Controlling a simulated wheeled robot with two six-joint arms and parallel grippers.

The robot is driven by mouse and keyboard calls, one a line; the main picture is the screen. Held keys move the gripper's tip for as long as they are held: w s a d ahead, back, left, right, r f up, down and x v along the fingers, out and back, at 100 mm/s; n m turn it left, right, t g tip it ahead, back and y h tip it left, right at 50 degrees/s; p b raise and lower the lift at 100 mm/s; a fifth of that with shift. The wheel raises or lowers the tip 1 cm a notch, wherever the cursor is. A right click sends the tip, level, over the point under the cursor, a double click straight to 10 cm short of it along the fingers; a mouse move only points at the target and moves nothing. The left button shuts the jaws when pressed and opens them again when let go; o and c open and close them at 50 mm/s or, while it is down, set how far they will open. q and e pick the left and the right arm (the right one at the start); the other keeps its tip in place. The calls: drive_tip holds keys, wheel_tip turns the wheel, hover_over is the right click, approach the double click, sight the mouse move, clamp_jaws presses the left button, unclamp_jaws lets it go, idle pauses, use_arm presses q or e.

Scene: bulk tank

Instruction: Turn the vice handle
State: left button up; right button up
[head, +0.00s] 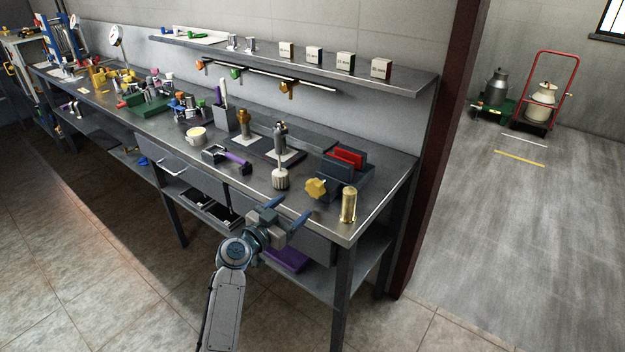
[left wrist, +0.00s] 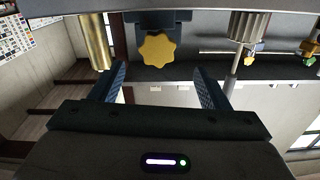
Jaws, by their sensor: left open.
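The vice (head: 345,175) is a dark blue-grey block with red jaw faces, near the right end of the bench. Its handle (head: 316,187) is a yellow star-shaped knob on the side facing me. In the left wrist view the yellow handle (left wrist: 158,50) shows beyond the fingers, roughly midway between them, with the dark vice body (left wrist: 158,20) behind it. My left gripper (head: 287,211) is open and empty at the bench's front edge, its blue fingers pointing toward the handle and apart from it. The fingers also show in the left wrist view (left wrist: 163,80). My right gripper is not in view.
A brass cylinder (head: 348,205) stands just right of the handle, and a ribbed pale cylinder (head: 280,179) stands to its left. A purple-handled tool (head: 238,163) lies further left. A shelf (head: 400,80) with small blocks runs above. Milk cans (head: 497,88) stand on the floor behind right.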

sight(313, 191)
use_arm(q)
drive_tip(key=p+x, duration=0.1)
drive_tip(key=x, duration=0.8)
drive_tip(key=shift+s+d+r+p, duration=0.1)
drive_tip(key=shift+d+r+p, duration=0.1)
drive_tip(key=shift+p, duration=0.1)
drive_tip(key=shift+w+d+f, duration=0.1)
drive_tip(key=shift+w+d, duration=0.15)
drive_tip(key=shift+w, duration=0.15)
drive_tip(key=shift+s, duration=0.1)
drive_tip(key=c, duration=1)
